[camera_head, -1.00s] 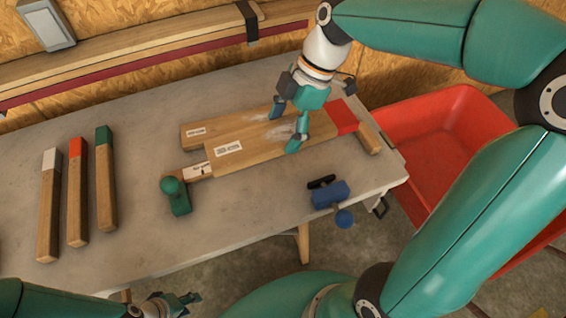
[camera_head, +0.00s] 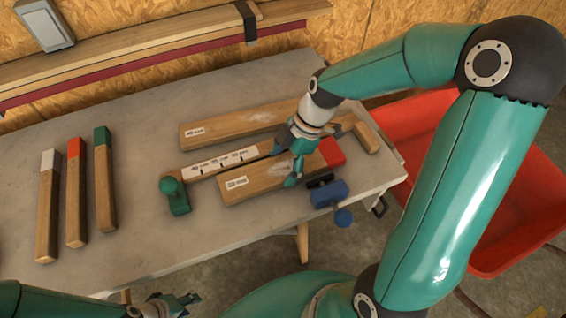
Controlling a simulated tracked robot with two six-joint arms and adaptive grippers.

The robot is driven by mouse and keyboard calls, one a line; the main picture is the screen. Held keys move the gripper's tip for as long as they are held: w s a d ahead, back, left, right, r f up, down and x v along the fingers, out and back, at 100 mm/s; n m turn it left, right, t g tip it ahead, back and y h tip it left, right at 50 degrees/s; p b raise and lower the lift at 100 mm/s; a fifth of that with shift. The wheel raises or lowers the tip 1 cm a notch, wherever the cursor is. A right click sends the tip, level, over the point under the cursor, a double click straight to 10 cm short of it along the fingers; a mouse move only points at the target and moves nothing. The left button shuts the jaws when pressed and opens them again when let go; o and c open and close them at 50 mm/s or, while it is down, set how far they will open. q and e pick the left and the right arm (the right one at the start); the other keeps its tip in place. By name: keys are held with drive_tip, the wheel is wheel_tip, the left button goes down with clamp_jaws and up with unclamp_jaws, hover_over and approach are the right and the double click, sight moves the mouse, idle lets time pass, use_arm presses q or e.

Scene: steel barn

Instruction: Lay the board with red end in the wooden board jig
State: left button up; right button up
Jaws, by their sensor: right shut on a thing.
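The board with red end (camera_head: 262,187) is a light wooden board with a white label at its left end and a red right end. My left gripper (camera_head: 187,302) is open and empty at the bottom left, off the bench.
Another labelled wooden board (camera_head: 238,124) lies behind the strip. A blue clamp (camera_head: 328,194) stands close to the board's near side. White-, red- and green-ended sticks (camera_head: 76,200) lie on the left. A red bin (camera_head: 480,215) is at the right. The bench front is clear.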

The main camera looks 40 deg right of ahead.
drive_tip(key=o, duration=1.3)
drive_tip(key=v, duration=1.2)
